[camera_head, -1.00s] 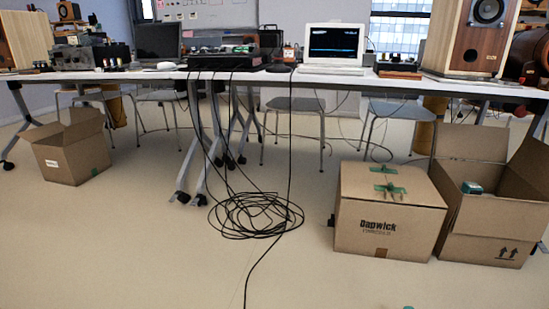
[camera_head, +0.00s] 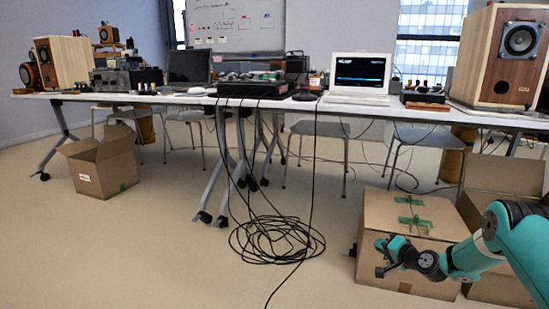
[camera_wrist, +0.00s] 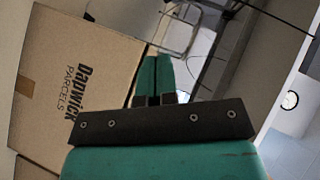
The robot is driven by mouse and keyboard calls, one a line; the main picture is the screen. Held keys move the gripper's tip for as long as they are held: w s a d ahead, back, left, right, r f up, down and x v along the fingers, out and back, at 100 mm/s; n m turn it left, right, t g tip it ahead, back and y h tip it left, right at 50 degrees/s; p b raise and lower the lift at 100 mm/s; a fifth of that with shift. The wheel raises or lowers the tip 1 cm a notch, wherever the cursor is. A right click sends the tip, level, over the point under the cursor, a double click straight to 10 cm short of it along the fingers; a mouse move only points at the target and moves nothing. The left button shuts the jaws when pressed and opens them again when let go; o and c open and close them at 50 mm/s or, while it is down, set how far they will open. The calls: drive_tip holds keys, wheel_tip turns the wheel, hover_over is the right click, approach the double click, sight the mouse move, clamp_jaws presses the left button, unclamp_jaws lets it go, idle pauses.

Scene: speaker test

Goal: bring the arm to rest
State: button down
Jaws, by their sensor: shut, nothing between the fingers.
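My gripper (camera_head: 382,258) is in the lower right of the head view, at the end of my teal arm, which reaches in from the right edge. It is in front of the closed cardboard box and covers part of its front. In the wrist view my gripper (camera_wrist: 154,92) has its two teal fingers together, shut and empty. The closed box (camera_head: 385,210) has green tape on top; its printed side (camera_wrist: 75,80) fills the left of the wrist view, tilted. I cannot tell from the frames whether the gripper touches the box.
An open box (camera_head: 500,185) stands behind my arm at the right. Coiled black cables (camera_head: 277,240) lie on the floor, with strands rising to the long table (camera_head: 345,107). Another open box (camera_head: 105,165) is at the left. The floor at front left is clear.

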drive_tip(key=s+a+r+n+g+y+p, duration=0.1)
drive_tip(key=s+a+r+n+g, duration=0.15)
drive_tip(key=a+r, duration=0.45)
drive_tip(key=s+a+r+n+g+y+p, duration=0.1)
drive_tip(key=a+r+n+g, duration=0.15)
drive_tip(key=a+r, duration=0.45)
drive_tip(key=s+a+r+n+g+p, duration=0.1)
drive_tip(key=s+a+r+n+g, duration=0.3)
drive_tip(key=s+r, duration=0.9)
drive_tip(key=s+a+r+n+g+h+p, duration=0.1)
drive_tip(key=s+r+n+g+h, duration=0.3)
drive_tip(key=s, duration=1.2)
drive_tip(key=s+a+r+n+p, duration=0.15)
drive_tip(key=s+r, duration=0.45)
drive_tip(key=s, duration=1)
wheel_tip(320, 180, up, 38)
drive_tip(key=p, duration=3.8)
drive_tip(key=shift+w+d+n, duration=0.25)
drive_tip(key=shift+n, duration=0.2)
